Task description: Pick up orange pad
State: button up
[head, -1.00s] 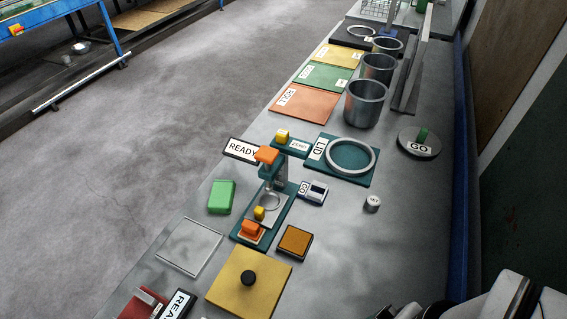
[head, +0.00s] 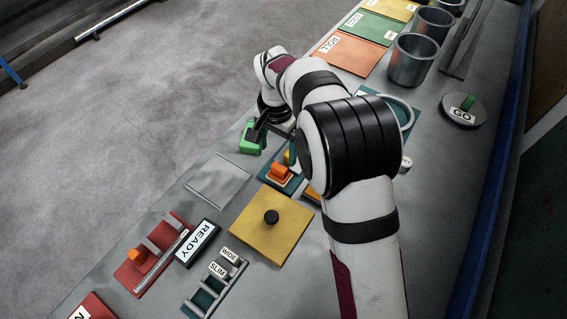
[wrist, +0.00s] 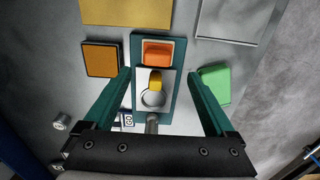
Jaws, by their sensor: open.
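A square orange pad with a dark rim (wrist: 102,59) lies flat on the bench. In the wrist view it is left of a teal stand (wrist: 137,45) that carries an orange block (wrist: 157,53), a yellow knob and a metal ring. In the head view only a sliver of the pad (head: 309,193) shows; my arm hides the rest. My gripper (wrist: 158,77) is open and empty above the stand, its fingers either side of it. The pad is outside the left finger. In the head view my gripper (head: 264,128) is beside the green block.
A green block (wrist: 213,83) is close to my right finger in the wrist view. Metal cups (head: 413,60) stand farther back. Bare bench lies left of the pad in the wrist view.

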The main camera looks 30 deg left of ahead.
aim_at(279, 167)
jog(key=f, duration=0.7)
jog(key=shift+d+f, duration=0.2)
jog(key=shift+d, duration=0.05)
grip_shut()
